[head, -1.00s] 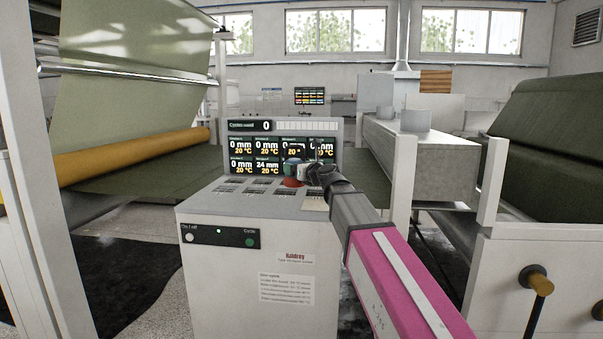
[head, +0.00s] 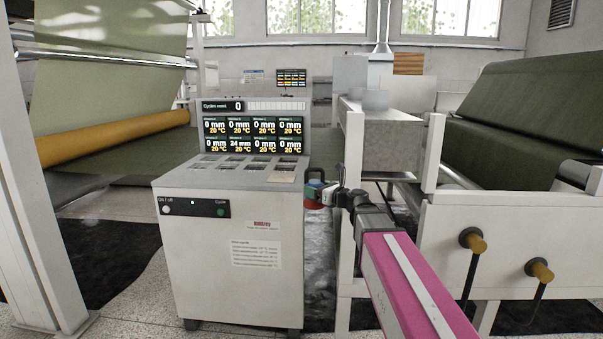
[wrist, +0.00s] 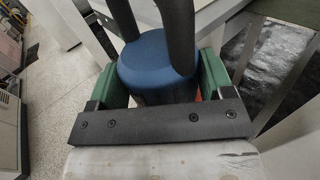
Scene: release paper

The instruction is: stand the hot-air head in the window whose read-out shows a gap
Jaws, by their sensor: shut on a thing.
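My gripper (head: 321,192) is shut on the hot-air head, just right of the cabinet top in the head view. In the wrist view the head is a blue-topped cylinder (wrist: 158,66) between green fingers, with dark bars rising in front of it. A bit of red shows low down in the head view. The cabinet (head: 225,222) has several dark windows in two rows in its sloped top (head: 232,180). On its display, the second read-out of the lower row (head: 240,146) shows 24 mm; the others show 0 mm. All show 20 °C.
A white frame post (head: 350,200) stands close right of my gripper, with a grey duct (head: 392,130) behind. A machine with a green fabric roll (head: 520,120) is at the right. Air above the top is clear.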

